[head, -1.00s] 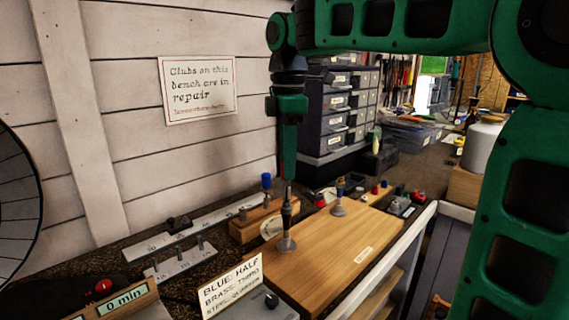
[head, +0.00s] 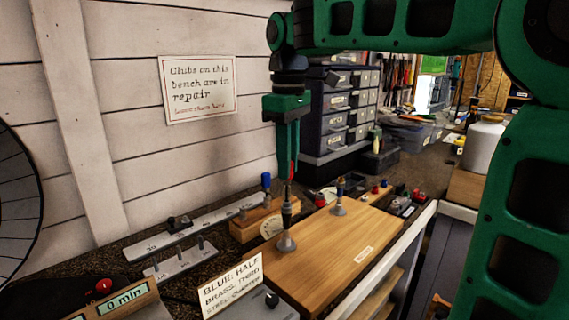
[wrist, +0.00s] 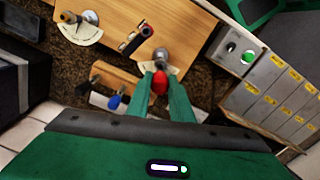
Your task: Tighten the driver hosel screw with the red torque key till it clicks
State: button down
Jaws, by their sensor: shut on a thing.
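My gripper (head: 288,172) points straight down over the near end of the wooden board. It is shut on the red torque key (wrist: 160,82), whose red handle shows between the green fingers in the wrist view. A thin tip below the fingers reaches the top of a dark upright hosel piece (head: 287,213) on a round grey foot. I cannot tell how deep the tip sits, and the screw is hidden.
The wooden board (head: 330,262) has bare room at its front. A wooden block (head: 246,228) holds a blue-capped peg (head: 266,181) close by on the left. A lettered sign (head: 232,287) and a timer reading 0 min (head: 127,299) stand in front. Drawer units (head: 335,105) are behind.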

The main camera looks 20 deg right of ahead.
jog(key=m, duration=0.4)
jog(key=shift+m, duration=0.4)
jog(key=m, duration=0.5)
jog(key=shift+a, duration=0.1)
jog(key=c, duration=1.7)
grip_release()
jog(key=shift+c, duration=0.2)
